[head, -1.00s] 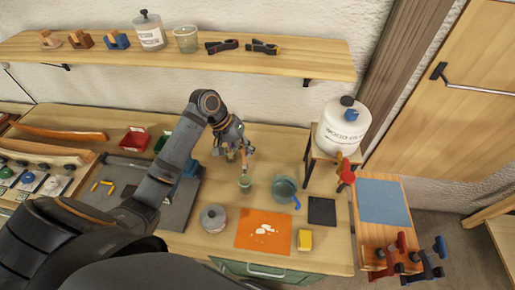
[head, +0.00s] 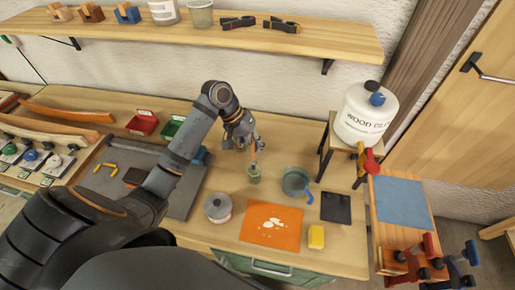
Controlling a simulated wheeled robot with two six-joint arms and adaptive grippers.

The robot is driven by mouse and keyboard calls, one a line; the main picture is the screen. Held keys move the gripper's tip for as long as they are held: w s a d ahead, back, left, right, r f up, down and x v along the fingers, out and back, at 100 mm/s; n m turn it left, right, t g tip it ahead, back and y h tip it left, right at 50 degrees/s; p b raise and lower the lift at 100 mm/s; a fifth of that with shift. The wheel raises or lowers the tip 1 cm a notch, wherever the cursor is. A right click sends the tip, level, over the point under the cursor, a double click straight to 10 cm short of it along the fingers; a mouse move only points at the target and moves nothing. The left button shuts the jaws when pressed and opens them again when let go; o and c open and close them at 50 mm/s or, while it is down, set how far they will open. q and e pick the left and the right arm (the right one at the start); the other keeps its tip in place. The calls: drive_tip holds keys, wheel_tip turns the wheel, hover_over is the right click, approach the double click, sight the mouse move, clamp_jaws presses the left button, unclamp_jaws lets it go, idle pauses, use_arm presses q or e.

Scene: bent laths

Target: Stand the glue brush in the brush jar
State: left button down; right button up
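The brush jar (head: 254,175) is a small green pot standing on the workbench near the middle of the head view. The glue brush (head: 256,155), with a thin orange-brown handle, stands roughly upright over the jar, its lower end at or inside the mouth. How deep it sits is too small to tell. My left gripper (head: 252,143) points down at the top of the handle, just above and behind the jar. Whether its fingers still press on the handle is not clear. My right gripper is out of view.
Right of the jar stand a teal pot (head: 296,182) with a blue-handled tool and a dark pad (head: 336,207). In front lie a grey lidded tin (head: 218,207), an orange sheet (head: 270,226) and a yellow block (head: 316,237). A glue container (head: 366,115) stands at the right.

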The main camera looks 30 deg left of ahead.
sight(256, 157)
use_arm(q)
drive_tip(key=shift+f+b, duration=0.35)
drive_tip(key=shift+f, duration=0.2)
drive_tip(key=shift+f+b, duration=0.8)
drive_tip(key=shift+f, duration=1.85)
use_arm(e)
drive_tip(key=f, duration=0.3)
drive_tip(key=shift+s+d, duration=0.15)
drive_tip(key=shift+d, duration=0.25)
use_arm(q)
drive_tip(key=c, duration=0.9)
unclamp_jaws()
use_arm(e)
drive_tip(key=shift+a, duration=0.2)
